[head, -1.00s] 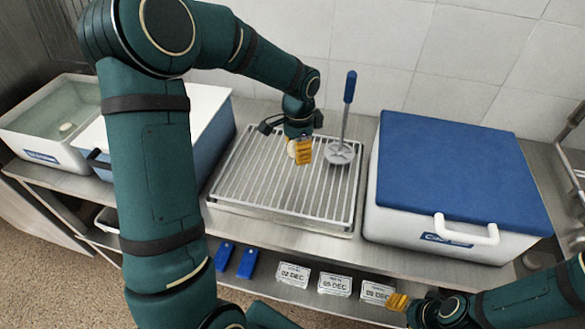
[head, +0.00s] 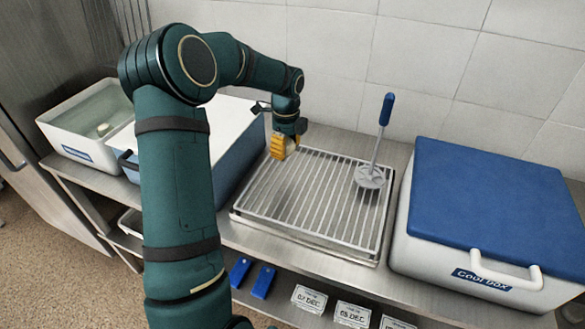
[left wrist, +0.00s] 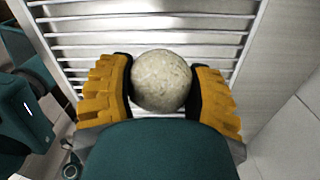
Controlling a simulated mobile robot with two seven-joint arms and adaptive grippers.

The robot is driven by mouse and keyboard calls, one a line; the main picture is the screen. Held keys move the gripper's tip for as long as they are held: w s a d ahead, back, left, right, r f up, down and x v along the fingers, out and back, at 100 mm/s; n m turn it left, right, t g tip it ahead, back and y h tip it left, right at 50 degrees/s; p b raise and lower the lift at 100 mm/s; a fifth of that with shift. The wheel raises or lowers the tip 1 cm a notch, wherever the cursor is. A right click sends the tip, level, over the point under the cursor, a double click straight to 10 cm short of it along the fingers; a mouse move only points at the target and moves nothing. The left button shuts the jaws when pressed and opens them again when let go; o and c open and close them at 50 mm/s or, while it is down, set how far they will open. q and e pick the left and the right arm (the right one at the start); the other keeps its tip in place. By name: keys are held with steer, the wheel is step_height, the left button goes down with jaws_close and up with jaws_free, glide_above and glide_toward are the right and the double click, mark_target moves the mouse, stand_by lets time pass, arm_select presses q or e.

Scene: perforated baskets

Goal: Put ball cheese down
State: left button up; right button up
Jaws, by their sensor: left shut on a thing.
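The ball cheese (left wrist: 160,80) is a pale, mottled round ball in the left wrist view. My left gripper (head: 285,147) is shut on it; in the left wrist view the yellow ribbed fingers (left wrist: 162,88) press it from both sides. In the head view the fingers hide most or all of the ball. The gripper is at the back left corner of the wire rack (head: 290,212), whose bars show behind the ball. I cannot tell whether the ball touches the rack. My right gripper is not in view.
A metal disc tool with a blue handle (head: 385,110) stands on the rack's right part. A cool box with a blue lid (head: 490,200) is to the right. A white-topped box (head: 225,125) and a liquid-filled tub (head: 75,145) are to the left. The rack's middle is bare.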

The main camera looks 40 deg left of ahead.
mark_target(286, 170)
arm_select(q)
steer(key=shift+f+b, duration=0.5)
steer(key=shift+f, duration=2.35)
steer(key=shift+f, duration=0.15)
steer(key=o, duration=1.2)
step_height(286, 170, up, 12)
steer(key=shift+w+r+p, duration=0.15)
steer(key=shift+r+p, duration=0.05)
steer(key=shift+p, duration=0.95)
steer(key=shift+f, duration=0.1)
